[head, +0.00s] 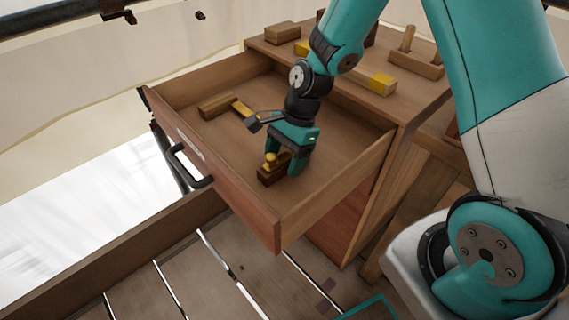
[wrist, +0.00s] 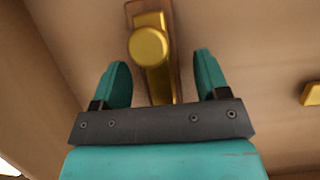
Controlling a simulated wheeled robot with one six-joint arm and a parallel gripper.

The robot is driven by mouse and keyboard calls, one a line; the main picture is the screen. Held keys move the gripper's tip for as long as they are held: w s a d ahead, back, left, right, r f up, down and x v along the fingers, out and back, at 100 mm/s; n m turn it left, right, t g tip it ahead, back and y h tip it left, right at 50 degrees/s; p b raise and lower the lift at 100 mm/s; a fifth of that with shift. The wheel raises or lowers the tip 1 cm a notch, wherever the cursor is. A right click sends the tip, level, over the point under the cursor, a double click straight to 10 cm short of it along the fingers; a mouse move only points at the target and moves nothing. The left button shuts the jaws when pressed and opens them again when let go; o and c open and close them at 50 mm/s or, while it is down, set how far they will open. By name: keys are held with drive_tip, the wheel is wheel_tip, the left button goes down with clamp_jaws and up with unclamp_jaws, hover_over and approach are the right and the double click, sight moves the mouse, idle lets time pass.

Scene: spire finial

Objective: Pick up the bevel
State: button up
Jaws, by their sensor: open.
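The bevel appears to be the short dark wooden piece with a brass knob (head: 266,176) lying on the drawer floor near its front. In the wrist view this piece (wrist: 149,48) shows a round knob and a brass strip running down its middle. My gripper (head: 283,161) is low over it, pointing down into the drawer. In the wrist view my gripper (wrist: 161,62) is open, with one finger on each side of the strip and visible gaps to both. The near end of the piece is hidden behind the gripper body.
The open drawer (head: 220,180) has raised walls around my gripper. An L-shaped wood-and-brass tool (head: 218,106) lies toward its left; a brass end (wrist: 312,94) shows in the wrist view. The cabinet top (head: 410,102) holds wooden blocks and a pegged piece (head: 416,66).

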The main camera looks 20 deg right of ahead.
drive_tip(key=c, duration=1)
drive_tip(key=shift+c, duration=0.3)
drive_tip(key=shift+r, duration=0.15)
